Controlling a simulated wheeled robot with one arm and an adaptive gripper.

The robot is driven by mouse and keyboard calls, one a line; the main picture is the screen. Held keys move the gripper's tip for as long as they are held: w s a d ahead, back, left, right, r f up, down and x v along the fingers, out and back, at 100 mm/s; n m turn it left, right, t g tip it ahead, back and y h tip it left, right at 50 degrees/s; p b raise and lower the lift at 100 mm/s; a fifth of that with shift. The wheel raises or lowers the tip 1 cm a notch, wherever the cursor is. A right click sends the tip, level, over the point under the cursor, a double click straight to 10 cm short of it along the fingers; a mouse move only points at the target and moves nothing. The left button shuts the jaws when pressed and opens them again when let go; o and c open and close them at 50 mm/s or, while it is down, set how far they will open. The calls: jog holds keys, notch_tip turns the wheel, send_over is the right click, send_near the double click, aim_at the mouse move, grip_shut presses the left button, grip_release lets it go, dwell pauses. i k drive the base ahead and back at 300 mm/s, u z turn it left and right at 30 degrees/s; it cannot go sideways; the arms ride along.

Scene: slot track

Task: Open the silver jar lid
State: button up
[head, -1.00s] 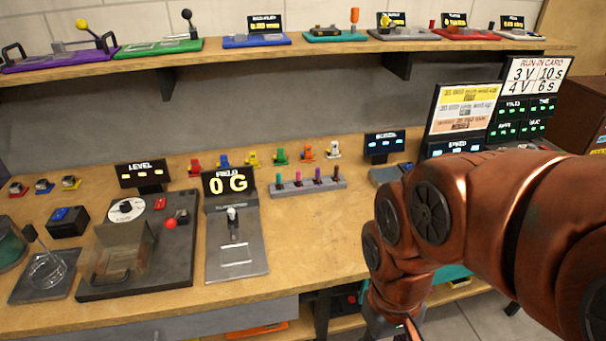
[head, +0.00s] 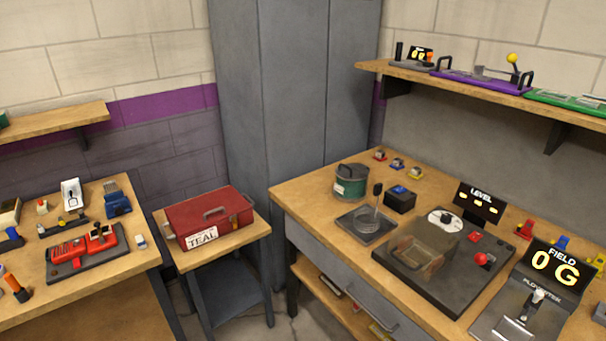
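No jar that is plainly silver shows in the head view. A round green canister (head: 351,185) with a dark grey top (head: 351,171) and a small pale label stands at the back left corner of the right bench. Its top appears to be on. In front of it, a clear round dish-like piece (head: 368,219) with an upright black-knobbed lever sits on a dark plate. My gripper and arm are out of view.
A black box with a blue top (head: 400,200) is beside the canister. A transparent cover (head: 424,246) stands on a dark base. Grey lockers (head: 290,110) stand behind.

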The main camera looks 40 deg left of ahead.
aim_at(352, 167)
jog(key=u, duration=1.35)
jog(key=k, duration=0.3)
jog(key=z, duration=0.25)
jog(key=i, duration=0.7)
jog(key=u, duration=1)
jog(key=i, duration=0.4)
jog(key=u, duration=0.4)
